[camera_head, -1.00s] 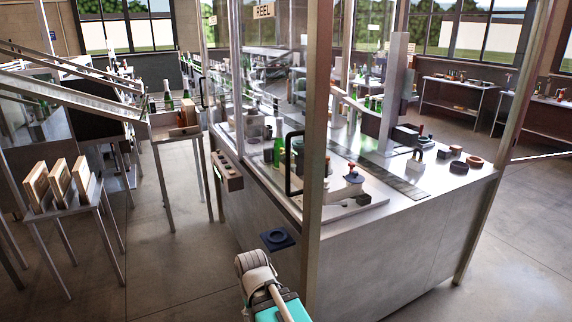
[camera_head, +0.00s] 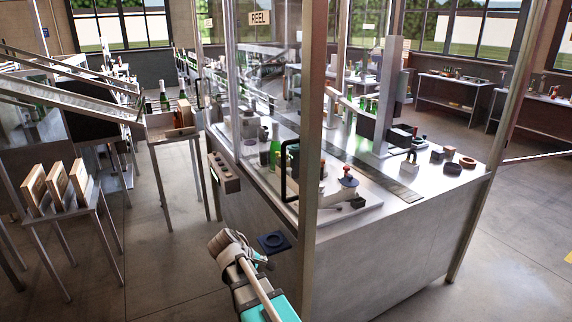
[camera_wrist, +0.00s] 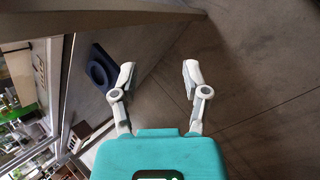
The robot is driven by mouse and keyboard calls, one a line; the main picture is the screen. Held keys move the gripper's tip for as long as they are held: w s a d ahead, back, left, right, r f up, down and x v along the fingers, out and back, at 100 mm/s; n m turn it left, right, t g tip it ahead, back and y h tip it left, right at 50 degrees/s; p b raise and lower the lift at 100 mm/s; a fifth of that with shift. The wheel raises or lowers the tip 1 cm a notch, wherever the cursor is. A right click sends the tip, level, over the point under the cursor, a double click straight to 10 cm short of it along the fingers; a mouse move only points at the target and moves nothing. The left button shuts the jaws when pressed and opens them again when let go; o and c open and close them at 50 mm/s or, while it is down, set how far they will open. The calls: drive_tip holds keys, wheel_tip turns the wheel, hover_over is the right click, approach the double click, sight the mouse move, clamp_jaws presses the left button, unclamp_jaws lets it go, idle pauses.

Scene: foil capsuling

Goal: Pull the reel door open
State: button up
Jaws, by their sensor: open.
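The reel door is a tall clear panel (camera_head: 262,95) in the metal frame of the machine, under a REEL sign (camera_head: 260,18). Its black upright bar handle (camera_head: 289,170) is beside the front post. The door looks closed. My gripper (camera_wrist: 158,73) is open in the wrist view, with nothing between its two pale fingers. It points down past the machine's side toward the floor. In the head view my arm is low in front of the machine, below and left of the handle, apart from it. The fingertips are hard to make out there.
A dark blue square piece with a round centre (camera_head: 272,241) juts from the machine's side near my arm; it also shows in the wrist view (camera_wrist: 102,68). A metal post (camera_head: 312,130) stands right of the handle. Small stands with boxes (camera_head: 58,185) are left. Floor between is clear.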

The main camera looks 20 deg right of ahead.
drive_tip(key=w+r+n+t+h+p, duration=0.1)
drive_tip(key=w+r+n+h+p, duration=0.2)
drive_tip(key=r, duration=0.8)
drive_tip(key=w+d+r+n+t+h+p, duration=0.1)
drive_tip(key=w+r+n+t+h+p, duration=0.1)
drive_tip(key=w+r+n+h, duration=0.5)
drive_tip(key=w+r+n+p, duration=0.1)
drive_tip(key=w+r+n, duration=0.2)
drive_tip(key=w+r, duration=0.1)
drive_tip(key=shift+d+r+h+p, duration=0.3)
drive_tip(key=shift+r, duration=0.05)
drive_tip(key=shift+w+d, duration=0.1)
drive_tip(key=shift+d, duration=0.05)
drive_tip(key=shift+x, duration=6.8)
drive_tip(key=shift+w, duration=0.1)
clamp_jaws()
